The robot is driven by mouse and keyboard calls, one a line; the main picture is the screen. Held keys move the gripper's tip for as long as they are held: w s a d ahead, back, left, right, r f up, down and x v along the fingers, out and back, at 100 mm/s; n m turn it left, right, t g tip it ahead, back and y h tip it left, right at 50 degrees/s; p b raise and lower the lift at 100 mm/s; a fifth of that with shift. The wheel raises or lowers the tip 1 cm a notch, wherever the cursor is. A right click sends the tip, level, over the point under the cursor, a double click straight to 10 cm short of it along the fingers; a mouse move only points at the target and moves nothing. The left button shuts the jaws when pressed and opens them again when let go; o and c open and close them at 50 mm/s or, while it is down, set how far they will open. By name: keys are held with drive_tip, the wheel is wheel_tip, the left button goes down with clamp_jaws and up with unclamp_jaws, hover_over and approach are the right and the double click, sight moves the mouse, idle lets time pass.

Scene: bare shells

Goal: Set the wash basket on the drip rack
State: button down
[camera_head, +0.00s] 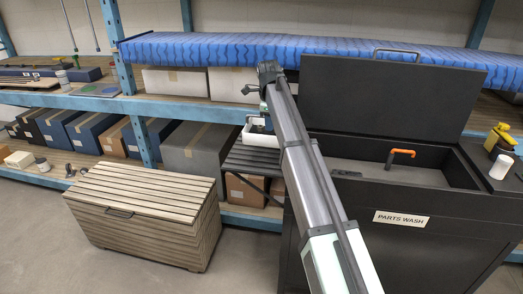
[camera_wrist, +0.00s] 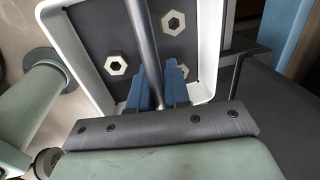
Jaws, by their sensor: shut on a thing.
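The wash basket (camera_head: 258,138) is a white-rimmed tray with a dark floor, partly hidden by my arm in the head view. In the wrist view the basket (camera_wrist: 75,58) holds several hex nuts, and a grey handle bar crosses it. My gripper (camera_wrist: 160,84) has its blue fingers shut on that bar; in the head view my gripper (camera_head: 260,115) is small and partly hidden. The drip rack (camera_head: 246,161) is a dark slatted shelf left of the parts washer. The basket is over or at its back part; I cannot tell whether they touch.
The black parts washer (camera_head: 395,225) stands right, its lid (camera_head: 385,95) raised and an orange-handled tap (camera_head: 399,154) inside. A slatted wooden chest (camera_head: 140,210) stands left. Shelving with boxes (camera_head: 195,150) runs behind, under a blue patterned roll (camera_head: 220,49). Floor at front left is clear.

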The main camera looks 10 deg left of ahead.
drive_tip(key=shift+a+f, duration=0.15)
drive_tip(key=shift+f, duration=4.8)
drive_tip(key=c, duration=1.1)
unclamp_jaws()
drive_tip(key=shift+f, duration=0.15)
drive_tip(key=r, duration=0.4)
drive_tip(key=s+r, duration=0.1)
drive_tip(key=r, duration=0.3)
drive_tip(key=s+r, duration=0.1)
drive_tip(key=r, duration=0.3)
drive_tip(key=shift+s, duration=0.25)
